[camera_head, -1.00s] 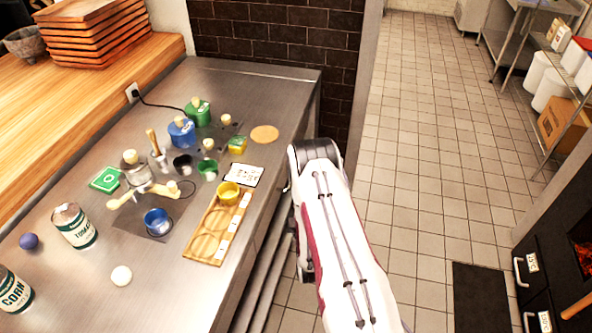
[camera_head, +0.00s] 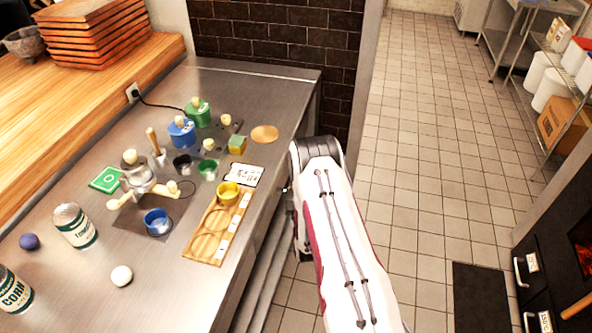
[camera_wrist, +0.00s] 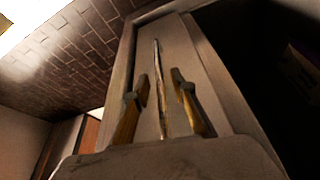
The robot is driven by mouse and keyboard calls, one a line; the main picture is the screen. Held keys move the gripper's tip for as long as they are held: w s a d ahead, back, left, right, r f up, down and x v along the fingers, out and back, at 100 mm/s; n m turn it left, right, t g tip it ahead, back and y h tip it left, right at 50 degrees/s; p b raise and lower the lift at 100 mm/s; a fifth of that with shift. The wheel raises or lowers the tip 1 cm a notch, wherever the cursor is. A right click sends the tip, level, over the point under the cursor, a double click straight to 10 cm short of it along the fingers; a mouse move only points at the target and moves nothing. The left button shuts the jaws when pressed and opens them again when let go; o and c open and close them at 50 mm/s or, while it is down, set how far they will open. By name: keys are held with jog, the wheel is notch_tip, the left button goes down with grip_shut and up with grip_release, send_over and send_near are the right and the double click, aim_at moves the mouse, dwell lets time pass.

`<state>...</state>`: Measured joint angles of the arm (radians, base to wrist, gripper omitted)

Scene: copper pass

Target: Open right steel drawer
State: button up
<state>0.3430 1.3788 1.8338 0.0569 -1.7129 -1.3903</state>
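My gripper (camera_wrist: 157,86) shows in the wrist view with its two fingers apart, so it is open. A long thin metal bar (camera_wrist: 156,55), which looks like a handle, runs between the fingers. I see no clear contact between the fingers and the bar. Behind the bar is a pale, flat panel (camera_wrist: 190,60), probably the steel drawer's front; I see no clear gap around it. In the head view my arm hangs beside the steel counter's (camera_head: 262,82) right-hand side, and my gripper and the drawer front are hidden there.
On the counter are a yellow cup (camera_head: 228,194) in a wooden rack (camera_head: 205,247), a blue cup (camera_head: 157,222), cans (camera_head: 75,226) and a white ball (camera_head: 121,276). Tiled floor (camera_head: 430,140) lies open at right. A dark unit with handles (camera_head: 519,272) stands at far right.

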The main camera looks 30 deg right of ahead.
jog(key=shift+x, duration=0.95)
grip_shut()
jog(key=shift+s+d, duration=0.1)
jog(key=shift+d, duration=0.05)
jog(key=s+d, duration=2.4)
jog(key=shift+s, duration=0.2)
jog(key=shift+d, duration=0.15)
grip_release()
